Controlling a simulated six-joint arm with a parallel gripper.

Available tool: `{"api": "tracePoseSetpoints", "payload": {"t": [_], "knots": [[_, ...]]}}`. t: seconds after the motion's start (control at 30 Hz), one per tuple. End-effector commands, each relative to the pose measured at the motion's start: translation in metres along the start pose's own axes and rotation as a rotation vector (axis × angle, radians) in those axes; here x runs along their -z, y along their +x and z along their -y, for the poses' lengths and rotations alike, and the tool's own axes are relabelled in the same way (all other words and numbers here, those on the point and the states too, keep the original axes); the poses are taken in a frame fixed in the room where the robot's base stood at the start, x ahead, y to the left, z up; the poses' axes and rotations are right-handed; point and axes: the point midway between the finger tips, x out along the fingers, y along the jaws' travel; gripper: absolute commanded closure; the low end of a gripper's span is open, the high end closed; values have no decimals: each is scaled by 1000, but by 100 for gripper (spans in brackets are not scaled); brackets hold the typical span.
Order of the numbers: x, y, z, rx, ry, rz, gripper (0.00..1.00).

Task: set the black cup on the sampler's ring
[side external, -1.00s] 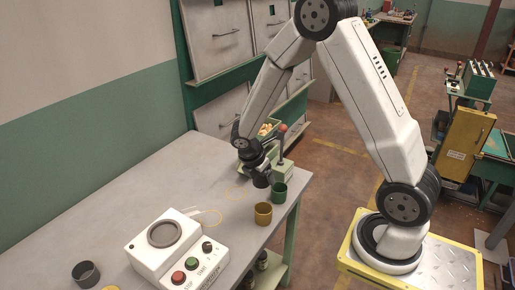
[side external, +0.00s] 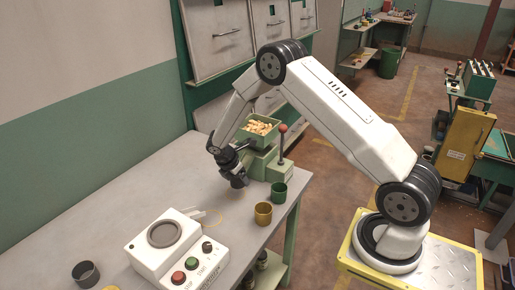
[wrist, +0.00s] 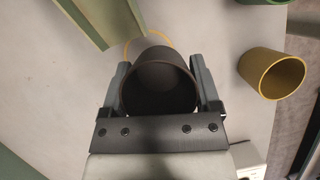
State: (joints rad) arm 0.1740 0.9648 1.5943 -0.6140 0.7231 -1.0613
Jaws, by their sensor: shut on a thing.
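My gripper (wrist: 160,95) is shut on the black cup (wrist: 158,82), with one finger on each side of it. In the wrist view its open mouth faces the camera; the inside is too dark to tell whether it holds anything. In the side view my gripper (side external: 236,176) is over the table in front of the green hopper, and the cup is a dark shape at its tip. The sampler (side external: 145,252) is a white box with buttons at the near part of the table. Its round grey ring (side external: 147,235) shows nothing on it.
A yellow cup (side external: 264,214) and a green cup (side external: 279,193) stand right of my gripper. The green hopper (side external: 254,143) holds tan pieces; a red-knobbed lever (side external: 283,129) stands beside it. A dark grey cup (side external: 86,275) is at lower left. The table's left middle is clear.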

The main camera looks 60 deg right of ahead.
Motion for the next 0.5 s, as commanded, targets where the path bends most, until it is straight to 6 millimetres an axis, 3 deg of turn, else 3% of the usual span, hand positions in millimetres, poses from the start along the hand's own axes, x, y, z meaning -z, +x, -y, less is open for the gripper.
{"api": "tracePoseSetpoints", "payload": {"t": [0.5], "knots": [[5,14,-13,0,0,0,96]]}}
